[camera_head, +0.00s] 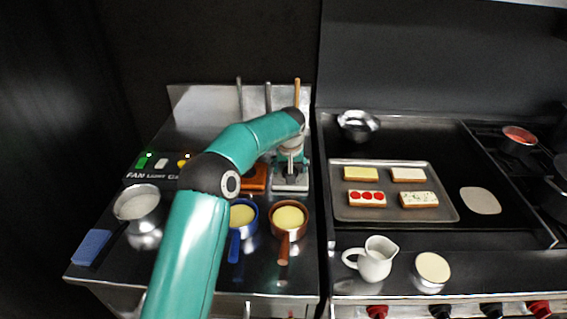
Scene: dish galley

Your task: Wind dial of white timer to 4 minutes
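A pale, boxy object (290,184), which I take to be the white timer, stands at the back of the steel counter on the left. My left arm comes in from the bottom and bends over the counter. Its gripper (291,158) points down right over this object, at or just above its top. The gripper and forearm hide the upper part, so I cannot read a dial or its setting. I cannot tell whether the fingers are open or shut, or touching. My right gripper is not in view.
An orange-brown block (256,179) stands just left of the pale object. A blue pan (242,216) and a brown pan (289,218) sit in front. A pot (138,204) is at left. A tray of toasts (350,211), a jug (374,262) and a round tub (432,269) are at right.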

